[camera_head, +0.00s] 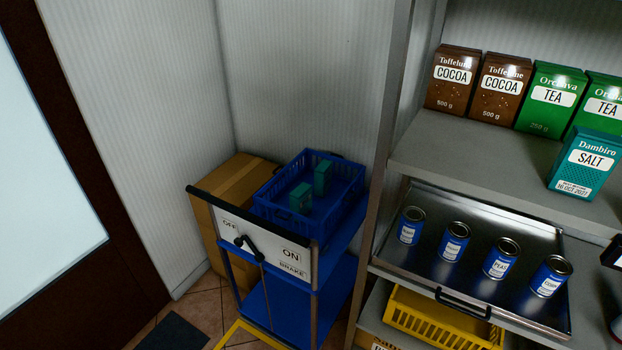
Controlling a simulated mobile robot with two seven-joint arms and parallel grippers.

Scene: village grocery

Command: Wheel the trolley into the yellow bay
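The blue trolley (338,277) stands in the corner beside the shelf unit, with a dark push handle (250,216) across its near side. A white brake plate (275,246) below the handle reads OFF at left and ON at right. The black brake lever (250,248) on it leans up and left, towards OFF. A yellow floor line (237,330), apparently part of the bay's outline, shows at the trolley's near foot. Most of the bay is hidden or out of frame, so I cannot tell how much of the trolley is inside. Neither gripper is identifiable.
A blue crate (262,205) with two teal boxes rides on the trolley. A cardboard box (238,180) stands behind. The shelf unit (378,200) is close on the right, with a metal tray (425,258) of cans and a yellow crate (437,322). A dark mat (172,334) lies at left.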

